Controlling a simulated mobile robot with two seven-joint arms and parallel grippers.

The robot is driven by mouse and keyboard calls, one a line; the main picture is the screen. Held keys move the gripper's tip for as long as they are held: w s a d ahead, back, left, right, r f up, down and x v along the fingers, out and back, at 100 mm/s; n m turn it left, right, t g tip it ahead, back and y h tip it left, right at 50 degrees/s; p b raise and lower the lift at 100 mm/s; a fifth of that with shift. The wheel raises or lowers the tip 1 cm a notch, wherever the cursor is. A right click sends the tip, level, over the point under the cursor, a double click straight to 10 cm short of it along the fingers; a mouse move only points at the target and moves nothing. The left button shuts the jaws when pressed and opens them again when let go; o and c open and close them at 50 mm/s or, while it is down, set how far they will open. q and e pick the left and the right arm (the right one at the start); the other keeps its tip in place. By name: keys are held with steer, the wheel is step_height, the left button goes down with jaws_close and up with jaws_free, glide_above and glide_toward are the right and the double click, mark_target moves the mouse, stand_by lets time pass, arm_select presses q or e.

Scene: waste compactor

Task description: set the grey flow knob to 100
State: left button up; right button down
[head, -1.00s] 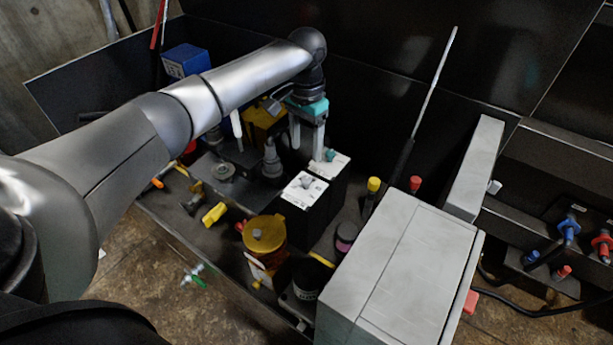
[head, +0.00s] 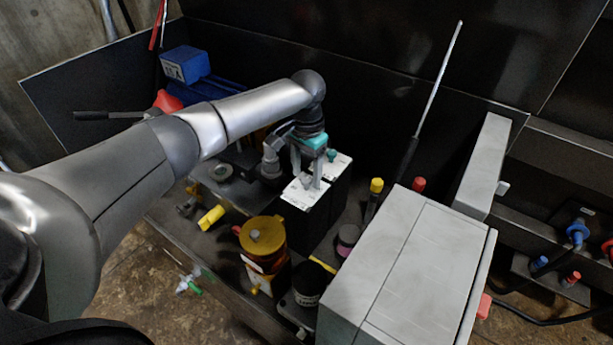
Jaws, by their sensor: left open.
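The grey flow knob (head: 306,183) sits on the white dial face (head: 297,197) on top of a black box. It is small and partly hidden by my gripper, and its setting cannot be read. My left gripper (head: 308,177) points down over this dial with its jaws open, the fingers on either side of the knob. I cannot tell whether they touch it. My right gripper is not in view.
A second black box with a teal knob (head: 332,155) stands just behind. A yellow-lidded canister (head: 263,236) is in front, and a large grey cabinet (head: 405,275) is at right. A thin rod (head: 437,85) rises behind.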

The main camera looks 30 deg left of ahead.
arm_select(q)
steer(key=shift+f, duration=0.4)
jaws_close()
stand_by(0.4)
